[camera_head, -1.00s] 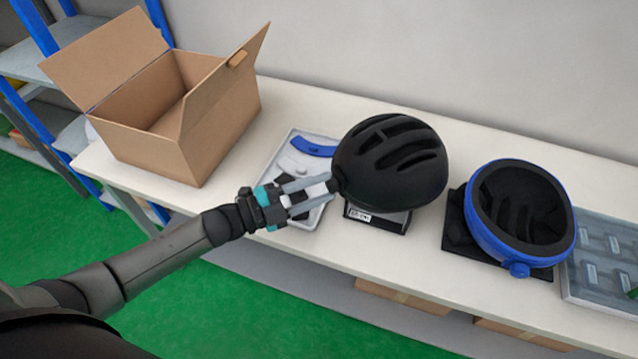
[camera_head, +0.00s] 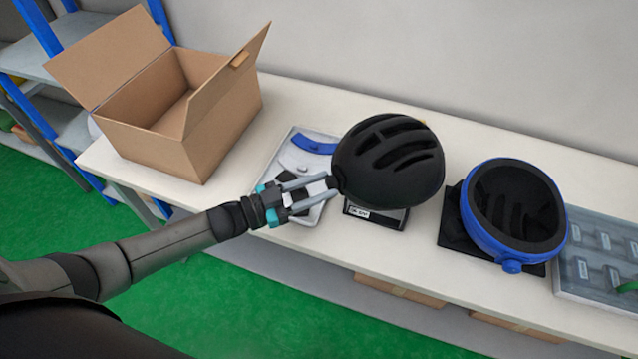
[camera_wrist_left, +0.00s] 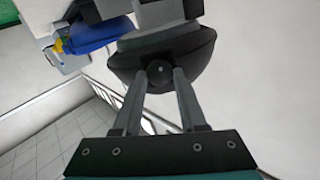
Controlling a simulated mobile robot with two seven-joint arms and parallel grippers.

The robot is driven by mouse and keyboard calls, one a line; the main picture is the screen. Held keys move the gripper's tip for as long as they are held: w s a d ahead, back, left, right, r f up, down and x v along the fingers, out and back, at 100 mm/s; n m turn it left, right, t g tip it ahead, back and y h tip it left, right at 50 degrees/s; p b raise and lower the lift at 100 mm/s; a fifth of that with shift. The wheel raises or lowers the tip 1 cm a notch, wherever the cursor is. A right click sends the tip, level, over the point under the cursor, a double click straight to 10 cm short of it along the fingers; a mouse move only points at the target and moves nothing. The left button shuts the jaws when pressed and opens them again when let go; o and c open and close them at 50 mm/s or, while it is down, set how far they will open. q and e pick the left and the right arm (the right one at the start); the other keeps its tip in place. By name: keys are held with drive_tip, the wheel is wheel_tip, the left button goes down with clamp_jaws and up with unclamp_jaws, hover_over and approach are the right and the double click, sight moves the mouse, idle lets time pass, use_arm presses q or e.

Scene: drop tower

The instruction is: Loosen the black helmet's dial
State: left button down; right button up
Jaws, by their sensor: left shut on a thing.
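The black helmet (camera_head: 388,163) sits dome up on a dark stand (camera_head: 376,214) near the middle of the table. Its dial (camera_wrist_left: 158,72) shows as a dark round knob at the helmet's rim in the left wrist view. My left gripper (camera_head: 329,183) reaches in from the left and is shut on the dial, with one finger on each side of it. The gripper also shows in the left wrist view (camera_wrist_left: 160,98). In the head view the fingertips mostly hide the dial. My right gripper is not in view.
A blue helmet (camera_head: 478,235) lies upside down on a black base to the right. A clear-lidded case (camera_head: 590,285) is at the far right. A white tray (camera_head: 290,165) with a blue strip lies behind my gripper. An open cardboard box (camera_head: 150,150) stands at the left.

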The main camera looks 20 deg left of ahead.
use_arm(q)
drive_tip(key=shift+n, duration=1.5)
drive_tip(key=shift+c, duration=2.2)
unclamp_jaws()
drive_tip(key=v, duration=1.5)
